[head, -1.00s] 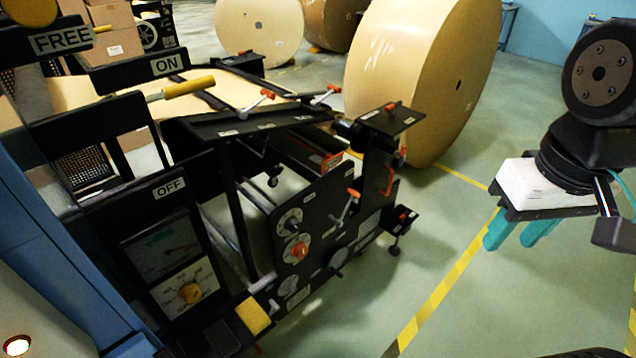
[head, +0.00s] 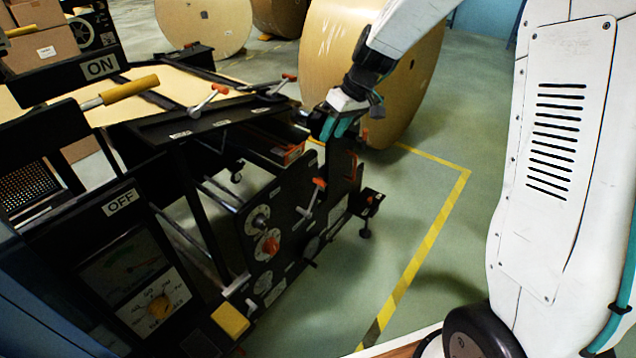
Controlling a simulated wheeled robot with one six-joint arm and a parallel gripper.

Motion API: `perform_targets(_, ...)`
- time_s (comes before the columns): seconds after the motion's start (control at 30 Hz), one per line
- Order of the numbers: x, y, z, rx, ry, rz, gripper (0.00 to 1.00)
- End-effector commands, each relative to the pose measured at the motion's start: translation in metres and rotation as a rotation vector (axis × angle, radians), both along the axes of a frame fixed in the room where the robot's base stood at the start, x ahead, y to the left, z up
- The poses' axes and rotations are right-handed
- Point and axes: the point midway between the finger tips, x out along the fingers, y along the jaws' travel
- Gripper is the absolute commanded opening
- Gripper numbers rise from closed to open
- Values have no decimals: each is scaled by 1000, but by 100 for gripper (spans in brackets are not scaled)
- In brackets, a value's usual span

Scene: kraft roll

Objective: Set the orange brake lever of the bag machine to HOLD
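The black bag machine (head: 283,215) stands at the centre left in the head view. My gripper (head: 336,128), with teal fingers, is at the machine's far right corner post. Its fingers look apart, with nothing visible between them. It hides the post's top.
Large kraft rolls (head: 325,60) stand behind the machine. A nearer panel with yellow handle (head: 130,90) and ON and OFF plates is at the left. Yellow-striped floor tape (head: 425,265) runs right of the machine, with clear floor around it.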

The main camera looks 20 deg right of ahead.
Motion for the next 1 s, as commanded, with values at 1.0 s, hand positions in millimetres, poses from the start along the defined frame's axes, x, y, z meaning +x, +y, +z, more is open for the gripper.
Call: perform_targets(1.0, 134, -9, -270, 10, -101, 105, 39)
